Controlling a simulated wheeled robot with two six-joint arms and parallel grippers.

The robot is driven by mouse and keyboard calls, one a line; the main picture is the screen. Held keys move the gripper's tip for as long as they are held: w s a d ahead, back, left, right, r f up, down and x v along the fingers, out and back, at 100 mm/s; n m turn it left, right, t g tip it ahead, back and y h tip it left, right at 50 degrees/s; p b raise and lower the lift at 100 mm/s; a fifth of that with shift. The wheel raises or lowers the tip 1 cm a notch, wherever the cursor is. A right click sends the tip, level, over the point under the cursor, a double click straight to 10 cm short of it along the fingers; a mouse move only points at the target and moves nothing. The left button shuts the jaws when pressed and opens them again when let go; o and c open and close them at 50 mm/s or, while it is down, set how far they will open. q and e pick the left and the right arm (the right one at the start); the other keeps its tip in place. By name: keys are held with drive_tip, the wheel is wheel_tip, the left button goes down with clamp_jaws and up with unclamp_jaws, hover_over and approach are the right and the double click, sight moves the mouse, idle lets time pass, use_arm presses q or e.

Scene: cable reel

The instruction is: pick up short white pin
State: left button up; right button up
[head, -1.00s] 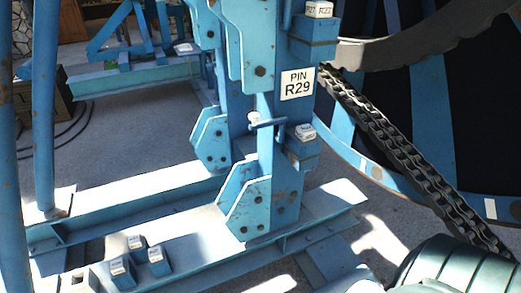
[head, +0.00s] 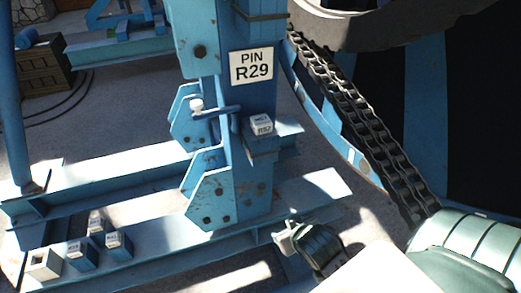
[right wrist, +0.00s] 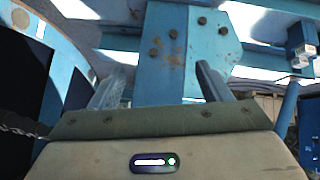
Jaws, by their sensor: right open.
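A small white round-ended piece (head: 196,105), which looks like the short white pin, shows at the left end of a blue bar on the blue upright frame (head: 228,170). How far it reaches into the frame is hidden. My right gripper (head: 284,236) is low in front of the frame, below and right of the white piece and apart from it. In the right wrist view its two fingers (right wrist: 158,78) are spread with nothing between them, facing a bolted blue plate (right wrist: 180,50). The white piece does not show clearly there. My left gripper is not in view.
Several labelled blocks (head: 112,243) stand on the lower beam at left. A heavy chain (head: 360,120) and the large reel (head: 465,110) stand at right.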

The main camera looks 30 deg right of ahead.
drive_tip(key=w+d+r+m+t+h, duration=0.1)
drive_tip(key=w+d+r+t, duration=0.2)
drive_tip(key=w+r+t, duration=0.5)
drive_tip(key=m+t, duration=0.1)
drive_tip(key=t, duration=0.1)
approach(264, 125)
drive_tip(key=w, duration=0.2)
drive_tip(key=shift+h, duration=0.4)
drive_tip(key=p+x, duration=0.2)
drive_tip(key=x, duration=0.3)
drive_tip(key=shift+r, duration=0.1)
drive_tip(key=p+x, duration=0.3)
drive_tip(key=x, duration=0.2)
drive_tip(key=shift+w+d, duration=0.1)
drive_tip(key=shift+w, duration=0.05)
drive_tip(key=shift+w+f, duration=0.2)
drive_tip(key=shift+f, duration=0.1)
drive_tip(key=shift+s, duration=0.1)
drive_tip(key=shift+c, duration=1.3)
drive_tip(key=c, duration=1.1)
drive_tip(key=shift+r, duration=0.15)
